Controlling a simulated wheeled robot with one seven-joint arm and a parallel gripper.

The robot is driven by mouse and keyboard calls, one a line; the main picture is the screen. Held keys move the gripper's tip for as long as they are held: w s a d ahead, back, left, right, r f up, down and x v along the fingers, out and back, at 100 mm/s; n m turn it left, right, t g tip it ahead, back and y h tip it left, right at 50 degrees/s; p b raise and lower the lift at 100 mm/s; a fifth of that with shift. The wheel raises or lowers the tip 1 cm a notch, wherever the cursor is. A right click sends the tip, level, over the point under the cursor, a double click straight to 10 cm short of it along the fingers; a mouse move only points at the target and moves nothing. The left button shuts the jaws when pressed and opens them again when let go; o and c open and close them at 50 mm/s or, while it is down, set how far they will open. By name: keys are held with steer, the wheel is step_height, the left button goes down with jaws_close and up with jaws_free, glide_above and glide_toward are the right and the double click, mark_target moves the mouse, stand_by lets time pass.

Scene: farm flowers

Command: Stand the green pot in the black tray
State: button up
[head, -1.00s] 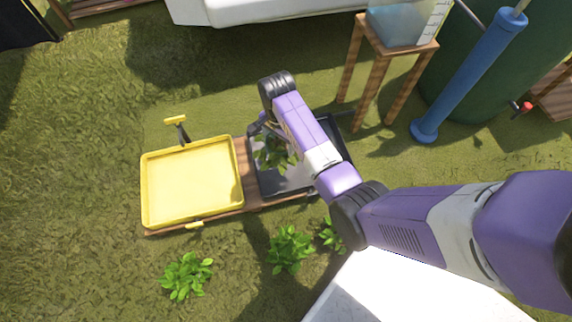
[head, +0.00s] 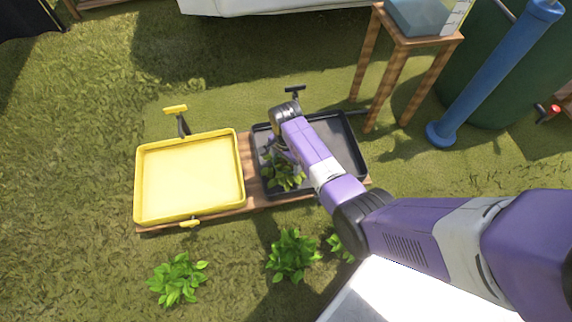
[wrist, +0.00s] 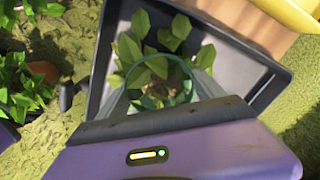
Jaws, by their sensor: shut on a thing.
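The black tray (head: 340,135) lies on a wooden board at the right of the yellow tray. My gripper (head: 279,152) is over the left part of the black tray, pointing down. A leafy plant (head: 284,176) shows under it, against the tray floor. In the wrist view my gripper (wrist: 160,98) is shut on the green pot (wrist: 183,66), whose rim shows around the leaves. The pot looks upright inside the outline of the black tray (wrist: 232,58). Its base is hidden, so I cannot tell whether it touches the tray floor.
The yellow tray (head: 190,178) is empty. Leafy plants (head: 180,278) (head: 293,255) stand on the grass in front of the board. A wooden stand (head: 405,70) with a clear container and a blue tube (head: 495,75) are at the back right. Grass at the left is free.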

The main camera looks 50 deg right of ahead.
steer(key=shift+w, duration=0.1)
steer(key=shift+f, duration=0.15)
steer(key=o, duration=1.7)
